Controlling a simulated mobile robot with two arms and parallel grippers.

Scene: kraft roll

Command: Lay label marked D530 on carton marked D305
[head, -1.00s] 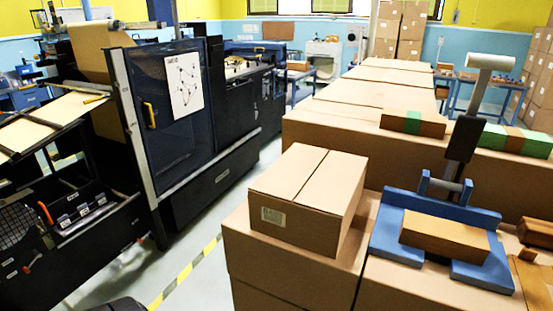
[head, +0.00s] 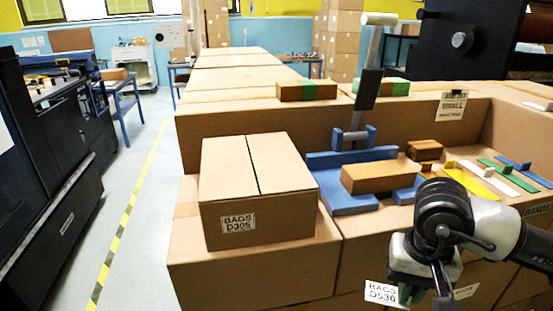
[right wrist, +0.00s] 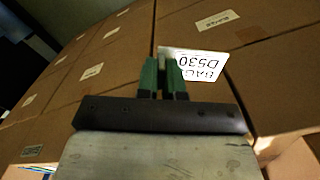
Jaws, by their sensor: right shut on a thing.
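The carton marked D305 (head: 256,182) is a closed brown box standing on larger cartons, left of centre in the head view. Its printed label "BAGS D305" (head: 238,223) is on the front face. The label marked D530 (head: 380,293) is a small white card at the bottom of the head view. My right gripper (head: 410,293) is shut on this label, low and to the right of the carton and apart from it. In the right wrist view the label (right wrist: 195,65) shows upside down between the green fingertips (right wrist: 164,72). My left gripper is not in view.
A blue fixture (head: 345,204) with an upright lever and a brown block (head: 380,177) stands just right of the carton. Coloured strips (head: 477,184) lie further right. The carton's top is clear. Dark machinery (head: 50,150) stands at the left beyond a floor aisle.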

